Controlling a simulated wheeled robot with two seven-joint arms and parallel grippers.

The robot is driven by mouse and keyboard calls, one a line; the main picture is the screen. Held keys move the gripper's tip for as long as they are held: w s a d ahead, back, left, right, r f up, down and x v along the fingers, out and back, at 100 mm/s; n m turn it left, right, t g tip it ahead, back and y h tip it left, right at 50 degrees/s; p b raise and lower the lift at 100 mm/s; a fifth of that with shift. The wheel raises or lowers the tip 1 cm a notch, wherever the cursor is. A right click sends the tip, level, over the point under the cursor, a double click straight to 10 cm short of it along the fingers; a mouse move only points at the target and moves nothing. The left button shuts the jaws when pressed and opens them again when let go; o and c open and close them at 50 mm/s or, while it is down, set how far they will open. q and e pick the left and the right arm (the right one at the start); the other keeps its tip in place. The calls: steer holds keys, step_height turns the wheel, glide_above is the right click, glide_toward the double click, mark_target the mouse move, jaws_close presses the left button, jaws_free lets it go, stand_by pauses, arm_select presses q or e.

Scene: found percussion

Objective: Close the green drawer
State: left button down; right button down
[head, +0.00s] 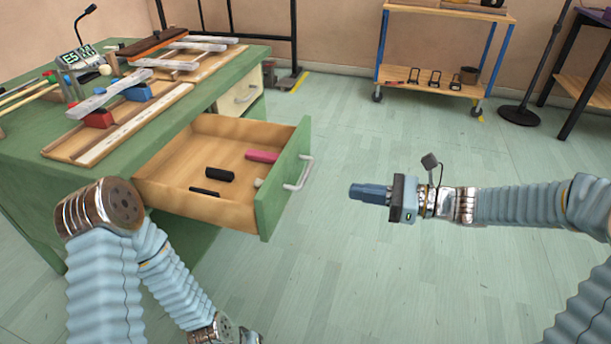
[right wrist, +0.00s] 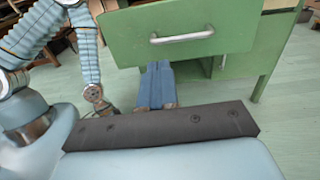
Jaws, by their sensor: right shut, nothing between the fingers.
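The green drawer (head: 283,181) is pulled well out of the green desk (head: 55,148). Its front has a silver bar handle (head: 300,175) and faces right in the head view. Inside lie a pink block, black pieces and a small pale piece. In the right wrist view the drawer front (right wrist: 235,30) and handle (right wrist: 182,36) are ahead of the fingers. My right gripper (head: 352,191) is shut and empty, to the right of the handle and apart from it, pointing at the drawer front. My left arm comes in at lower left; its gripper is not in view.
Wooden bars and coloured blocks lie on the desk top, with a black lamp and a display behind. A cream drawer (head: 240,93) further back is shut. A wheeled wooden cart (head: 430,88) stands at the back. The floor (head: 400,270) around my right gripper is clear.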

steer(key=r, duration=0.2)
glide_toward(286, 168)
steer(key=shift+t+y, duration=0.3)
steer(key=shift+y, duration=0.1)
steer(key=x, duration=0.7)
steer(key=shift+f, duration=0.4)
